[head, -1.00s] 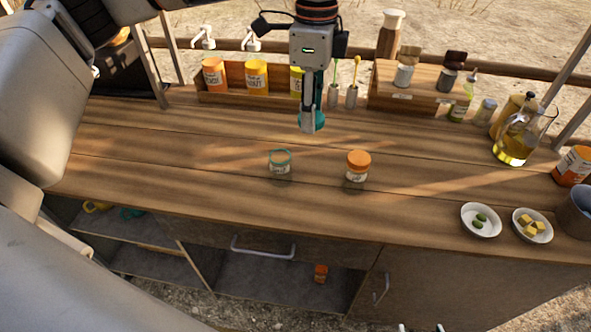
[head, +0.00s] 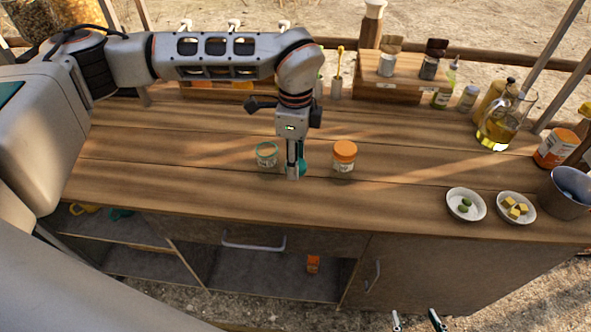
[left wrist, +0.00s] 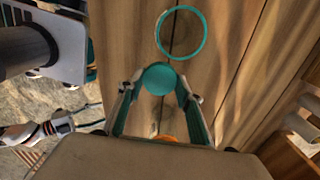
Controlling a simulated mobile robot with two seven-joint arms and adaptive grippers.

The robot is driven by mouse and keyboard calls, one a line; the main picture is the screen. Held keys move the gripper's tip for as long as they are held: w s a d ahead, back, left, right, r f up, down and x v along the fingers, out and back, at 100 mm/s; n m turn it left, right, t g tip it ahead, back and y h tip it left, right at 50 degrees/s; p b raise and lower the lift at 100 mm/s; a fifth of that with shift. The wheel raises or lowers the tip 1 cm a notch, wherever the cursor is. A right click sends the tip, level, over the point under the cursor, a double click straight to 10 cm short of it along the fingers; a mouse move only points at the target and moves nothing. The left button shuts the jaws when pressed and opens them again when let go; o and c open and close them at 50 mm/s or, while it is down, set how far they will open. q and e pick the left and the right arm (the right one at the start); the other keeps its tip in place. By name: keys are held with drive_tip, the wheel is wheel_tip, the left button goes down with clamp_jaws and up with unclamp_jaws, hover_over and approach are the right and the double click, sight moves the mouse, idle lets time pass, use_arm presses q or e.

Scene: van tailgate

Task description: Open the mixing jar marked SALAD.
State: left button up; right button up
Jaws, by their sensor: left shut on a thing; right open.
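A small glass jar with a teal rim (head: 267,154) stands upright and open on the wooden counter. Its label is too small to read. In the left wrist view its round mouth (left wrist: 182,33) shows without a lid. My left gripper (head: 294,168) points down just right of this jar and is shut on a teal lid (left wrist: 160,78). The fingers partly hide the lid in the head view, and I cannot tell whether it touches the counter. A second jar with an orange lid (head: 344,149) stands closed to the right. My right gripper (head: 417,320) is open at the bottom edge.
Two small white dishes (head: 466,204) and a grey pot (head: 567,193) stand at the right of the counter. An oil jug (head: 497,128) and a wooden rack (head: 390,90) stand at the back. The front middle of the counter is clear.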

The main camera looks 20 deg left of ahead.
use_arm(q)
drive_tip(key=shift+f, duration=1.9)
drive_tip(key=shift+f, duration=0.1)
drive_tip(key=shift+f, duration=0.1)
drive_tip(key=o, duration=1.2)
drive_tip(key=shift+o, duration=0.2)
